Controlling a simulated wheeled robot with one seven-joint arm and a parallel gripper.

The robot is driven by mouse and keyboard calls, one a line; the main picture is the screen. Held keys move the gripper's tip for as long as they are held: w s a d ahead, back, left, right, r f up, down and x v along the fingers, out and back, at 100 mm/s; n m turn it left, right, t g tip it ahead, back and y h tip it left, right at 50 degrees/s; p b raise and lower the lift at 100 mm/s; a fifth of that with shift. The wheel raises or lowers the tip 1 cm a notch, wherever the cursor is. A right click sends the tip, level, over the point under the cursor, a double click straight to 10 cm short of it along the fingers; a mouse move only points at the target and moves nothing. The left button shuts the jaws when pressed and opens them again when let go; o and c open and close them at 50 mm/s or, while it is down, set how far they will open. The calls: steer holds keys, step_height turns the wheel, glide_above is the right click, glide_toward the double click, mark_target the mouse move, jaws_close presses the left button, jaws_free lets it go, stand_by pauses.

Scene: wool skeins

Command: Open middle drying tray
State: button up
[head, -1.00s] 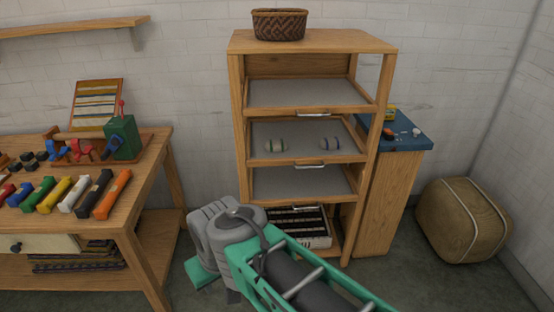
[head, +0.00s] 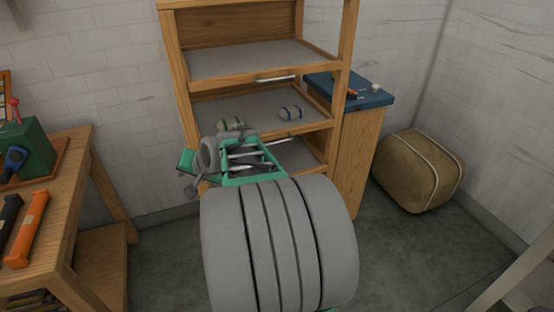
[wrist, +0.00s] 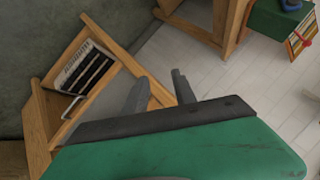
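The wooden rack holds grey drying trays one above another in the head view. The middle tray (head: 262,108) appears pushed in and carries two small wool skeins, one (head: 291,113) at right and one (head: 230,124) at left. My arm partly covers its front rail and its handle (head: 284,141). The top tray (head: 245,57) is in, with a metal handle (head: 276,78). The lower tray (head: 308,156) is mostly hidden behind my arm. My gripper (wrist: 160,78) shows in the wrist view with its fingers apart and nothing between them. Its fingertips appear clear of the rack.
A workbench (head: 75,215) with an orange bar (head: 26,228) stands at left. A blue-topped cabinet (head: 372,98) adjoins the rack at right. A tan bale (head: 420,170) sits on the floor beyond. A slotted crate (wrist: 85,66) shows low in the rack. Floor at right is open.

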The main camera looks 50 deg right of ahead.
steer(key=d+f+m+t+h+b, duration=0.25)
steer(key=d+f+m, duration=0.25)
steer(key=d, duration=0.8)
steer(key=m+t+h+b, duration=0.2)
steer(key=m+h+b, duration=0.25)
steer(key=m, duration=0.35)
glide_toward(279, 142)
steer(key=r+x, duration=0.1)
steer(key=x, duration=0.7)
steer(key=f+x, duration=0.1)
steer(key=x, duration=0.1)
steer(key=shift+w+d+f, duration=0.1)
steer(key=shift+w+f, duration=0.05)
steer(key=shift+w, duration=0.1)
jaws_close()
